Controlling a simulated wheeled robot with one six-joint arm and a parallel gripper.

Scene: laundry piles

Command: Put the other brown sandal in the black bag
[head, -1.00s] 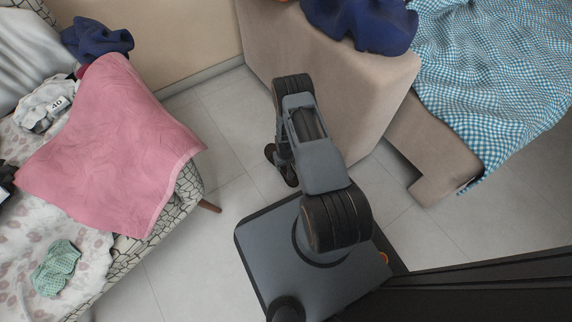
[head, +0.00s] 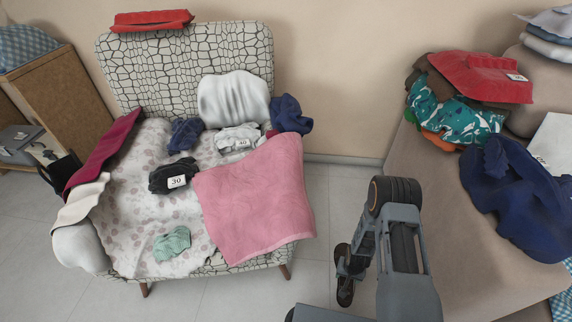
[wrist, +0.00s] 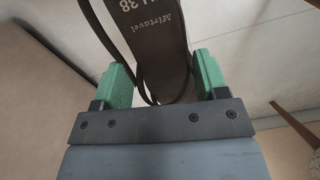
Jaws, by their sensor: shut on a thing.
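A dark brown sandal (wrist: 155,30), with lettering and "38" on its insole and thin straps, is between the green-padded fingers of my gripper (wrist: 163,80) in the wrist view. My gripper is shut on it. In the head view the sandal (head: 345,291) hangs below my gripper (head: 348,268), over the floor between the armchair and the beige bed. A black object that looks like the black bag (head: 63,172) shows at the far left, partly hidden behind the armchair's left arm. Its opening and contents cannot be made out.
The patterned armchair (head: 185,60) holds clothes, including a pink cloth (head: 255,195) over its right side. The beige bed (head: 440,230) with piled clothes stands to the right. A wooden cabinet (head: 60,95) stands at the left. Tiled floor (head: 30,250) is clear at front left.

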